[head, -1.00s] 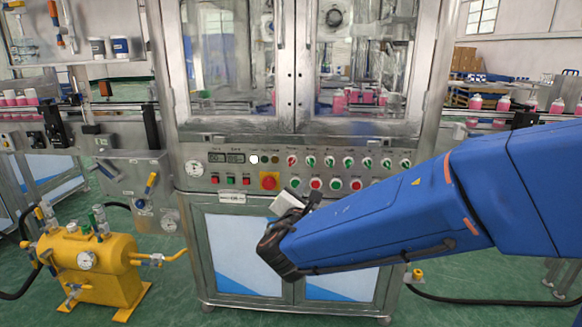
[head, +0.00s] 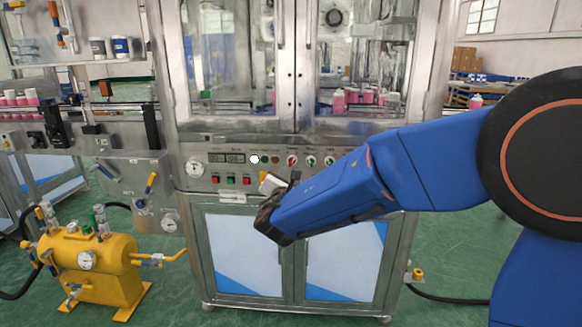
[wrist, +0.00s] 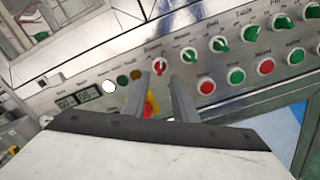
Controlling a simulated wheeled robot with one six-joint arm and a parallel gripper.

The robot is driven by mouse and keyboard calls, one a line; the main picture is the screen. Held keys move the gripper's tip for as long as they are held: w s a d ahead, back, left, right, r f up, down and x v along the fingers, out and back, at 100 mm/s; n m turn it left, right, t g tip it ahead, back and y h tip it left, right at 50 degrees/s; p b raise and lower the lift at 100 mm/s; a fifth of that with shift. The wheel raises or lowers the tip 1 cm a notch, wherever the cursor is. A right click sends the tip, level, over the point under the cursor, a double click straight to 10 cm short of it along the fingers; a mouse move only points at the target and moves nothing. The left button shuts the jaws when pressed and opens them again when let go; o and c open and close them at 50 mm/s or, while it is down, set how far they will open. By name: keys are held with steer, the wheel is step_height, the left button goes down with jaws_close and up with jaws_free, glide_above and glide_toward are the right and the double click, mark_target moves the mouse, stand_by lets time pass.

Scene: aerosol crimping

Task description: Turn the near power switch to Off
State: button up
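The machine's control panel (head: 232,158) carries a row of rotary switches. The leftmost is a red-handled switch (head: 291,160), followed by green-handled ones such as this green switch (head: 311,161). In the wrist view the red-handled switch (wrist: 159,66) is just beyond my fingertips. A red knob on a yellow plate (wrist: 150,108) shows partly between the fingers; my arm mostly covers it in the head view. I cannot read which one is labelled power. My gripper (wrist: 160,82) is open and empty, in front of the panel; contact cannot be told.
A row of red and green push buttons (wrist: 236,76) lies below the switches. Two displays (head: 227,158) and a gauge (head: 195,167) are at the panel's left. A yellow tank (head: 90,265) stands on the floor at left. Glass doors (head: 235,60) are above.

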mark_target(292, 164)
steer(key=shift+w, duration=3)
jaws_close()
